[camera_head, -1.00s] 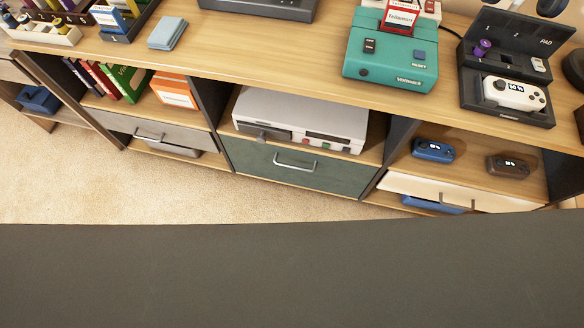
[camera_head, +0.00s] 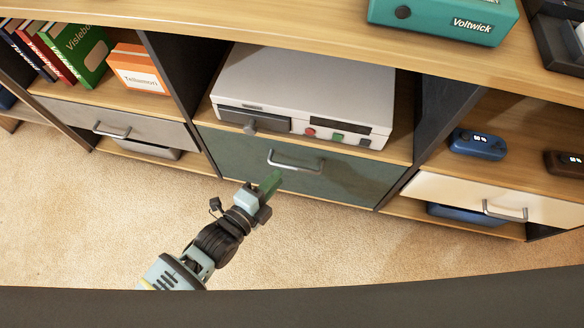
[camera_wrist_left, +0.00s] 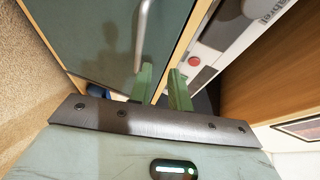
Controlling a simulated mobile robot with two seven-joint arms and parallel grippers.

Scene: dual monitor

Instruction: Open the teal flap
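The teal flap (camera_head: 228,158) is shut in the middle bay of the wooden cabinet, below a white device. Its metal bar handle (camera_head: 296,164) is near its upper edge. In the wrist view the flap (camera_wrist_left: 85,38) fills the upper left and part of the handle (camera_wrist_left: 144,30) shows. My left gripper (camera_head: 269,184) is in front of the flap, below the handle in the picture, and not around it. In the wrist view its two green fingers (camera_wrist_left: 160,85) are apart with nothing between them. My right gripper is in neither current view.
The white device (camera_head: 310,95) stands on the shelf above the flap. A grey drawer (camera_head: 115,122) is to the left and a cream drawer (camera_head: 485,195) to the right, both with handles. The beige carpet (camera_head: 80,220) in front is clear.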

